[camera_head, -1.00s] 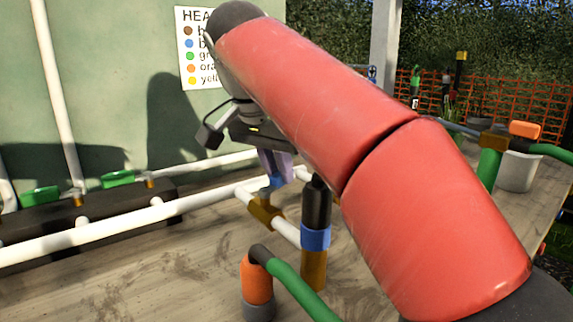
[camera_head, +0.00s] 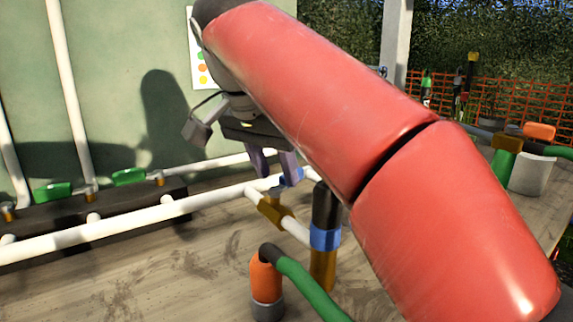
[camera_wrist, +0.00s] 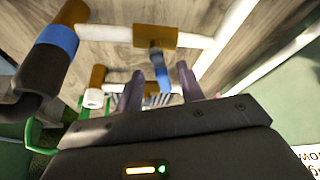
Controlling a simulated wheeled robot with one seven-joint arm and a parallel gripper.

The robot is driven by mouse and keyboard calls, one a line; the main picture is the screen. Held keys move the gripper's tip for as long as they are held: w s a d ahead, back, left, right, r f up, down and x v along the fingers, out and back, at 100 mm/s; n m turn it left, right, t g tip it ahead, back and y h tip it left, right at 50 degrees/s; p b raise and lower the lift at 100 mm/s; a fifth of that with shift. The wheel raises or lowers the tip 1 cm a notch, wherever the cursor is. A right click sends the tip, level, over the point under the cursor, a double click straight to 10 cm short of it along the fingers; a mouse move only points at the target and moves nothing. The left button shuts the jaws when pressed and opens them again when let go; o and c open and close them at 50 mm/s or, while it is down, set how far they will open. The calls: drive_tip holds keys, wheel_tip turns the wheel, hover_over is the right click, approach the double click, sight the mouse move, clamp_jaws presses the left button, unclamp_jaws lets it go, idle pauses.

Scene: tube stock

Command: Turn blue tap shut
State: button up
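The blue tap (camera_wrist: 160,70) is a blue lever on a brass valve body (camera_wrist: 155,37), set in a white pipe branch. In the wrist view the lever lies across the line of its pipe. My gripper (camera_wrist: 160,72) is open, with its two purple-grey fingers spread either side of the lever; I cannot tell whether either touches it. In the head view my gripper (camera_head: 278,176) hangs just above the tap, and the right finger partly hides the blue lever (camera_head: 292,178). The brass body (camera_head: 275,211) shows below.
A black post with a blue band (camera_head: 325,237) stands right of the tap. An orange-capped fitting (camera_head: 265,280) with a green hose is in front. Two green taps (camera_head: 53,191) (camera_head: 129,176) sit on the back-left manifold. The bench front-left is clear.

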drive_tip(key=s+a, duration=0.4)
drive_tip(key=s, duration=0.3)
drive_tip(key=shift+s+a, duration=0.25)
drive_tip(key=shift+s, duration=0.15)
